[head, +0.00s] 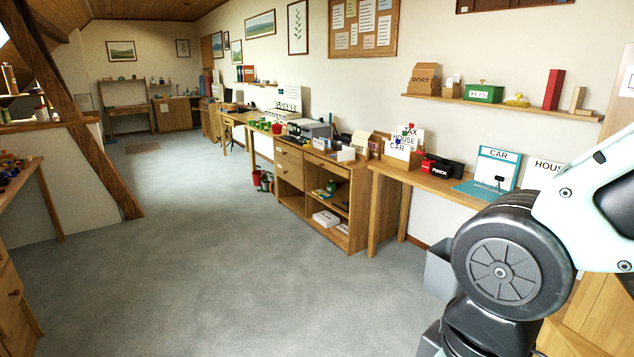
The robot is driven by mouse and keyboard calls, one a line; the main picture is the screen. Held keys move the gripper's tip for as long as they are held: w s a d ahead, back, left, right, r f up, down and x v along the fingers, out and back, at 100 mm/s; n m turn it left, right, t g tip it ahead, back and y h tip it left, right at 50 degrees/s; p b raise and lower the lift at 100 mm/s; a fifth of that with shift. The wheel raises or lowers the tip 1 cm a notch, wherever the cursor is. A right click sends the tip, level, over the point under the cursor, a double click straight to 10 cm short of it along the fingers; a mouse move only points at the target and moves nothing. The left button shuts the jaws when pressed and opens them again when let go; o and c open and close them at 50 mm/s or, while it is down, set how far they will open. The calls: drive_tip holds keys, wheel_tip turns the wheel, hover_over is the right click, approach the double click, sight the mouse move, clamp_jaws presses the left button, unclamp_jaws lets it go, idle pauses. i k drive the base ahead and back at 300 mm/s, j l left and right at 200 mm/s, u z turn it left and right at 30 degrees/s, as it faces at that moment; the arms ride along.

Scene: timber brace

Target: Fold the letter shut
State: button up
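I cannot tell for sure which thing is the letter. A small pale card-like piece (346,155) stands on the front edge of the wooden cabinet (290,178) and may be it, but it is too small to tell whether it is folded. On the desk (430,182) to the right, a blue folder marked CAR (497,168) stands open, its back upright and its front part flat. Beside it is a white sheet marked HOUSE (543,174), partly hidden by my arm. My arm fills the right edge; my gripper is outside the picture.
The desk also holds a black and red punch (441,166) and a file box with TAX, HOUSE and CAR cards (401,150). A grey bin (440,270) stands below. A timber brace (75,115) slants at the left. The carpet (190,270) between is clear.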

sight(349, 155)
drive_tip(key=i, duration=4.15)
drive_tip(key=i+j+z, duration=0.15)
drive_tip(key=i, duration=0.85)
